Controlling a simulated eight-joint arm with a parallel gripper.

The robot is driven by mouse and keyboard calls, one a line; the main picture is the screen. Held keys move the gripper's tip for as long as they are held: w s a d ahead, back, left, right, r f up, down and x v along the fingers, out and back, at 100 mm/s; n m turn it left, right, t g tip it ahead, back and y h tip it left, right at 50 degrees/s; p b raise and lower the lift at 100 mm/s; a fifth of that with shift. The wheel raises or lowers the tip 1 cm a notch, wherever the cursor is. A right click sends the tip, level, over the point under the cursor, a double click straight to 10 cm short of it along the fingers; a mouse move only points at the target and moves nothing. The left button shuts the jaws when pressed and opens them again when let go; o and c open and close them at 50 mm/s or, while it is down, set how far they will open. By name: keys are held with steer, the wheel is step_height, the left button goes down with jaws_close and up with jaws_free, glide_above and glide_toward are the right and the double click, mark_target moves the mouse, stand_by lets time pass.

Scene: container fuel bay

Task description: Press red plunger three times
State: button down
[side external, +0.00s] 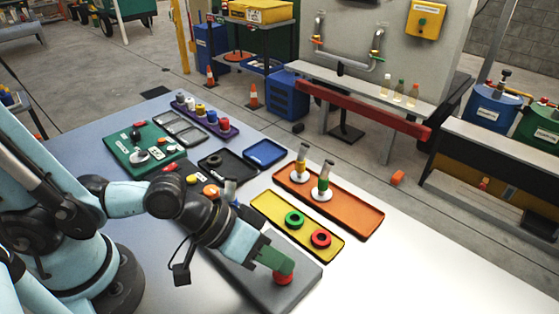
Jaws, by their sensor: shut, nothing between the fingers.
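The red plunger (284,280) is a round red knob near the front end of a dark grey base (304,270), which lies flat on the table. My gripper (277,268) points down right above the plunger, with its green fingers shut and nothing held. The fingers overlap the plunger's top in this view. I cannot tell whether they touch it or how far it is pressed. The fingers and wrist hide part of the plunger and of the base.
Close behind is a yellow tray (270,215) with a green ring (294,219) and a red ring (320,239). An orange tray (355,212) with two bottle-like items stands beyond it. A green panel (122,149) and dark trays lie farther left. The table's right front is clear.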

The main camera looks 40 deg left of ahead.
stand_by(0.3)
steer(key=shift+r, duration=1.75)
steer(key=shift+r, duration=2.5)
steer(key=shift+r, duration=0.1)
step_height(320, 180, up, 4)
steer(key=shift+f, duration=0.2)
steer(key=shift+f, duration=0.1)
stand_by(0.3)
steer(key=shift+f, duration=4.3)
